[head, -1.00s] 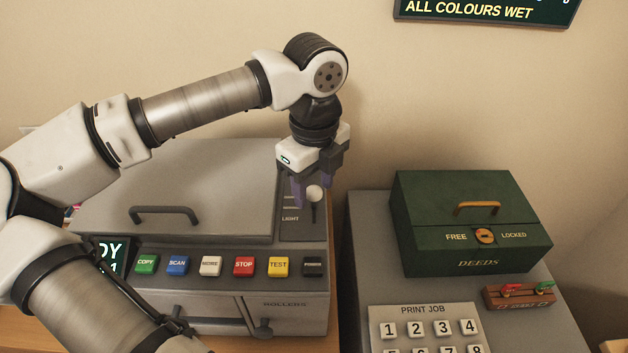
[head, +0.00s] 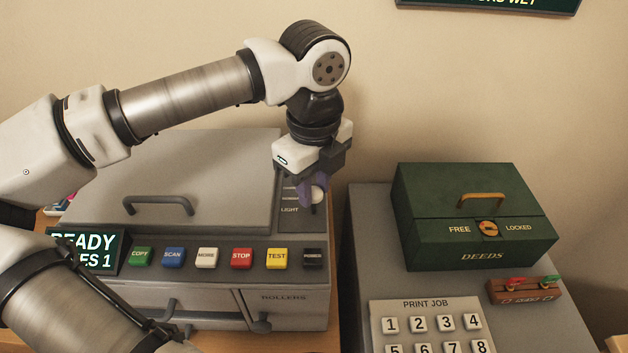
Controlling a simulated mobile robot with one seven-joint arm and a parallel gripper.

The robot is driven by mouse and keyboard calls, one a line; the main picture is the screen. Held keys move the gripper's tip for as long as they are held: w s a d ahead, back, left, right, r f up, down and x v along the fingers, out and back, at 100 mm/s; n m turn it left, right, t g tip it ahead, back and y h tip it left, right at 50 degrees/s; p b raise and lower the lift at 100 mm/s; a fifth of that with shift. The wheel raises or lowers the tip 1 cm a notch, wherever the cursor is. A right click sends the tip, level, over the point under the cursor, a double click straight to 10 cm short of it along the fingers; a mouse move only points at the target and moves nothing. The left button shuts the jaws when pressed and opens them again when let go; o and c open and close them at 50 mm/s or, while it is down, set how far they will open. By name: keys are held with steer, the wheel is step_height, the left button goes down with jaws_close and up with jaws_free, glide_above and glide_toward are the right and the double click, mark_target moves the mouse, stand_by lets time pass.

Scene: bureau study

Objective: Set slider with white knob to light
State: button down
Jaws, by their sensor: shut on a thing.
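The slider's white knob (head: 318,194) is a small pale ball on the panel at the right of the grey copier (head: 225,160). The panel has several printed labels, with LIGHT (head: 290,210) lowest and nearest to me. The knob sits near the lower part of the scale, a little above the LIGHT line in the picture. My gripper (head: 313,190) points down over the panel, shut on the knob. Its purple-tinted fingers and dark body hide the upper part of the slot, so the exact setting is hard to read.
A row of coloured buttons (head: 241,258) runs along the copier's front, below a lid handle (head: 158,204). A green display (head: 88,252) reads READY. To the right, a green deeds box (head: 475,215) and a PRINT JOB keypad (head: 428,320) stand on a grey cabinet.

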mark_target(314, 192)
steer(key=shift+s, duration=0.15)
steer(key=c, duration=1.1)
jaws_free()
steer(key=shift+c, duration=0.2)
steer(key=shift+r, duration=0.1)
step_height(314, 192, up, 14)
steer(key=b, duration=0.1)
steer(key=shift+f, duration=0.2)
